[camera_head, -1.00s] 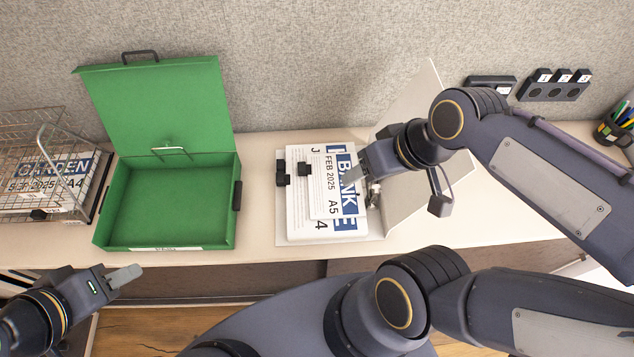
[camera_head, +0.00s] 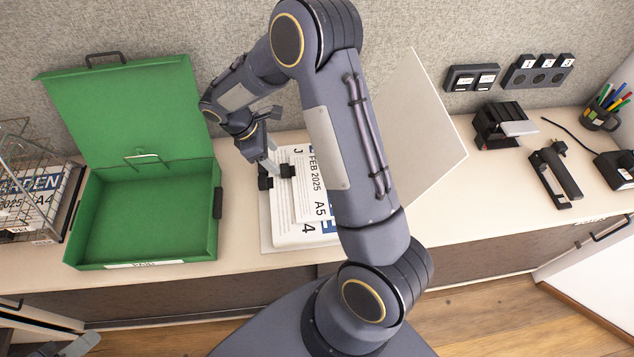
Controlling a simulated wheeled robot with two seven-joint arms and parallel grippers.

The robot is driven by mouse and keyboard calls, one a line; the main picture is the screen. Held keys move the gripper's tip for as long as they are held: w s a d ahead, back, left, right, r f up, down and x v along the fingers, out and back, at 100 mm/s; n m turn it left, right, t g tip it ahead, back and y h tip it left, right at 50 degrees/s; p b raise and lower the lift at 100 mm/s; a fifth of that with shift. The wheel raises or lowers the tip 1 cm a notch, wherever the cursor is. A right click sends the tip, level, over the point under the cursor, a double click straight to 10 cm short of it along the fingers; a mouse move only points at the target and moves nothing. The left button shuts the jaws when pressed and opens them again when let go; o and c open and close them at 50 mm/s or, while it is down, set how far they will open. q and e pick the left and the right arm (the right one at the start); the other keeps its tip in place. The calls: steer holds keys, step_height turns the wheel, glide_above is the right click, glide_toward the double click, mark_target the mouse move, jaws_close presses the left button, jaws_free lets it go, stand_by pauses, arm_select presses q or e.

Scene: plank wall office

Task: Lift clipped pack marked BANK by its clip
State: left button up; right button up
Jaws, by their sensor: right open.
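The top paper pack (camera_head: 316,180) lies on another pack on the desk, showing "FEB 2025" and "A5". The word BANK is hidden behind my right arm. A black clip (camera_head: 288,171) is on its left edge. A second black clip (camera_head: 266,182) is on the left edge of the larger pack (camera_head: 290,233) underneath. My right gripper (camera_head: 268,163) is open and points down just above and behind the clips. I cannot tell whether its fingers touch a clip. My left gripper (camera_head: 80,346) is partly in view at the bottom left.
An open green box (camera_head: 218,240) stands empty left of the packs. A wire basket (camera_head: 28,165) with a GARDEN pack (camera_head: 35,190) is at far left. A pale upright panel (camera_head: 425,135) stands right of the packs.

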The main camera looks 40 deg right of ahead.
mark_target(283, 168)
steer(key=p+x, duration=0.1)
steer(key=x, duration=0.5)
steer(key=shift+f, duration=0.1)
jaws_close()
